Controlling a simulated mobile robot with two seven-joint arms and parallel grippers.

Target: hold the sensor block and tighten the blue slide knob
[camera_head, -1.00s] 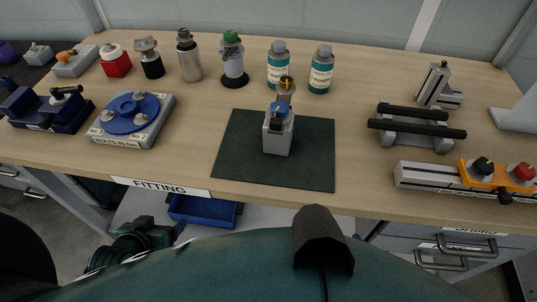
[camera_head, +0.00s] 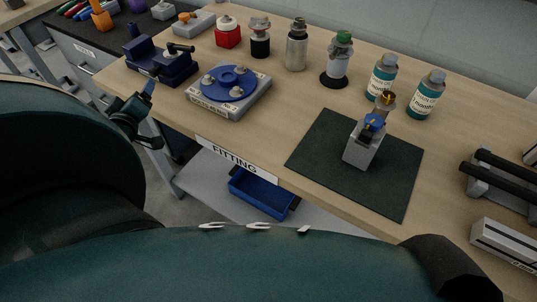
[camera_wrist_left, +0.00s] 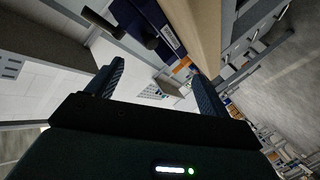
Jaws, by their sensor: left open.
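The sensor block (camera_head: 361,152) is a grey upright block standing on a dark green mat (camera_head: 330,178) in the head view. The blue slide knob (camera_head: 374,122) sits on its top, with a brass-coloured part (camera_head: 386,99) just behind it. My left gripper (camera_head: 147,90) is beyond the front edge of the bench at the left, well apart from the block. In the left wrist view its two fingers (camera_wrist_left: 158,82) are spread with nothing between them. My right gripper is not in view.
A blue clamp fixture (camera_head: 162,65) and a grey plate with a blue disc (camera_head: 228,88) stand near the bench's left front edge. Two teal bottles (camera_head: 426,97) stand behind the mat. A rail fixture (camera_head: 493,185) is at the right. A blue bin (camera_head: 262,194) is below the bench.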

